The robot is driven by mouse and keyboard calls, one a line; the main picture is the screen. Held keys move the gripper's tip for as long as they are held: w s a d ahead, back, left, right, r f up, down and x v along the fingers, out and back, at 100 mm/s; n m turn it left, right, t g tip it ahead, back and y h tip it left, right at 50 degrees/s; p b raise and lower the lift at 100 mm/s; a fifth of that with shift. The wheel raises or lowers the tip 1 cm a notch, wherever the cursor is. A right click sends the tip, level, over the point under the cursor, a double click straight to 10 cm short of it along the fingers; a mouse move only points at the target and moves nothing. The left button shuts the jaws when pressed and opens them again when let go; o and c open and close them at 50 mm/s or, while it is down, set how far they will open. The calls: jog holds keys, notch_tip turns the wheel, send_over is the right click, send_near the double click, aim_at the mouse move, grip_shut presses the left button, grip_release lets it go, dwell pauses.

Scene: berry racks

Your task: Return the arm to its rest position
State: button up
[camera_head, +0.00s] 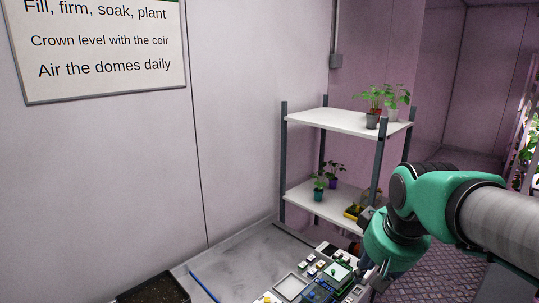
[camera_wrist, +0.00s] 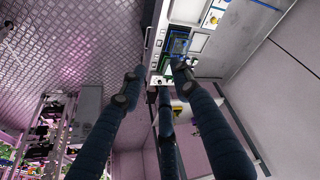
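My arm (camera_head: 420,205) in green and grey reaches in from the right edge of the head view and bends down beside the bench. Its lower end hangs near the right end of the bench, and my gripper is mostly hidden there behind the arm. In the wrist view my gripper (camera_wrist: 158,82) shows several long dark fingers with their tips spread apart. Nothing is held between them. The fingertips appear in front of the bench's edge and equipment; whether they touch anything I cannot tell.
The bench (camera_head: 245,262) carries a tray of dark soil (camera_head: 152,291), a blue rod (camera_head: 203,286), and a cluster of small equipment (camera_head: 328,283) close to my arm. A two-tier shelf (camera_head: 345,121) with potted plants stands behind. The patterned floor (camera_head: 450,270) to the right looks clear.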

jog(key=s+a+f+m+t+b, duration=0.1)
jog(key=s+f+b, duration=0.2)
jog(key=s+f, duration=0.4)
jog(key=s, duration=0.7)
jog(key=shift+s+f+m+b, duration=0.15)
jog(key=shift+f+m+b, duration=0.05)
jog(key=shift+m+b, duration=0.2)
jog(key=shift+a, duration=0.1)
dwell(2.6)
